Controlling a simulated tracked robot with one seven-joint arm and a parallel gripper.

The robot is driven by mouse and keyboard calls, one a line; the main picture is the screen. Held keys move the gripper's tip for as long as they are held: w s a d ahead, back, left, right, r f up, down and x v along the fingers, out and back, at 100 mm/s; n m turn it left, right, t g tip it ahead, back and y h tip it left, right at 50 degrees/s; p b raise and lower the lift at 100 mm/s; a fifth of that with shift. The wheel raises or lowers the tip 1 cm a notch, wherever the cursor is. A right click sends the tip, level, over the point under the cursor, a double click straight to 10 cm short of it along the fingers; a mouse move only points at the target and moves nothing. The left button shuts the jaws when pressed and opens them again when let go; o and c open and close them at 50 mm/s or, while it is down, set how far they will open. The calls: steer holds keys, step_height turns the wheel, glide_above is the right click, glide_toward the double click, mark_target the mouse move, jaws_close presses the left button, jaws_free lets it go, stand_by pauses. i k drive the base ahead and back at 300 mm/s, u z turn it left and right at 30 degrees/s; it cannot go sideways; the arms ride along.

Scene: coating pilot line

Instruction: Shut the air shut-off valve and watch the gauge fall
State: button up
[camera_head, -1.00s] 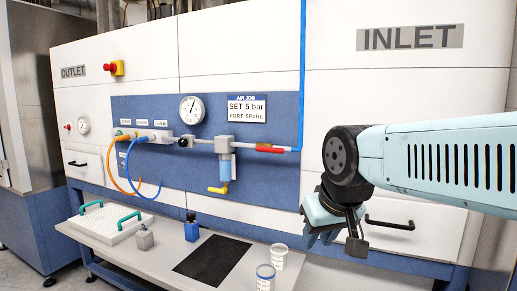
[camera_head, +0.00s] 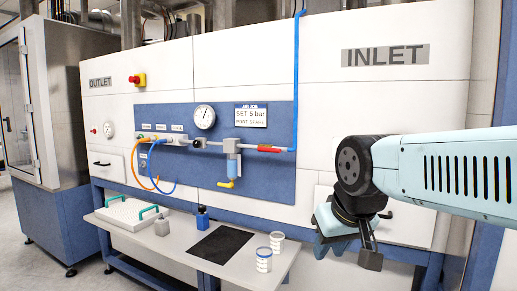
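The air shut-off valve looks to be the red lever (camera_head: 269,149) on the line at the right of the blue panel (camera_head: 265,180); the lever lies along the line, roughly level. The round white gauge (camera_head: 203,116) is above the line, left of the "SET 5 bar" sign; its dark needle shows, but its reading is too small to tell. My gripper (camera_head: 348,252) hangs at the lower right, well apart from the lever and in front of the white cabinet. Its fingers look spread with nothing between them.
A filter bowl (camera_head: 232,167) with a yellow handle hangs from the line. Floor shows at the left.

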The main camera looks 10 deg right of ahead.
mark_target(262, 149)
steer(key=z, duration=0.15)
steer(key=i, duration=0.85)
steer(key=u, duration=0.05)
